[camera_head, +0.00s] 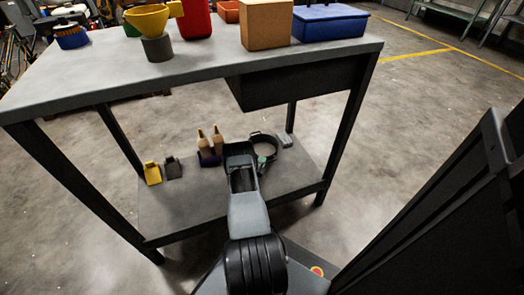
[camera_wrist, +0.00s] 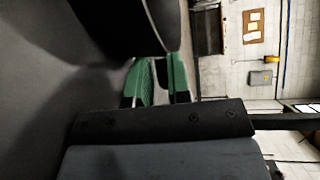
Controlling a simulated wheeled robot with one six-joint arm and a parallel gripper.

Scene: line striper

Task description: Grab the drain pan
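The drain pan (camera_head: 276,143) looks like a dark, shallow round pan on the lower shelf of the workbench, just beyond and right of my arm's end. In the wrist view, a large black curved body (camera_wrist: 118,22), which appears to be the pan, fills the upper middle. My gripper (camera_head: 262,160) is low over the shelf at the pan's near side. In the wrist view, its two green-padded fingers (camera_wrist: 161,62) stand apart with a gap between them, and their tips reach the pan's edge. Whether they touch its wall I cannot tell.
The lower shelf (camera_head: 180,207) also holds a yellow scoop (camera_head: 152,173), a dark scoop (camera_head: 173,168), two tan-topped bottles (camera_head: 210,143) and a small grey item (camera_head: 284,140). The bench top (camera_head: 200,63) and the drawer box (camera_head: 300,83) hang above the shelf.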

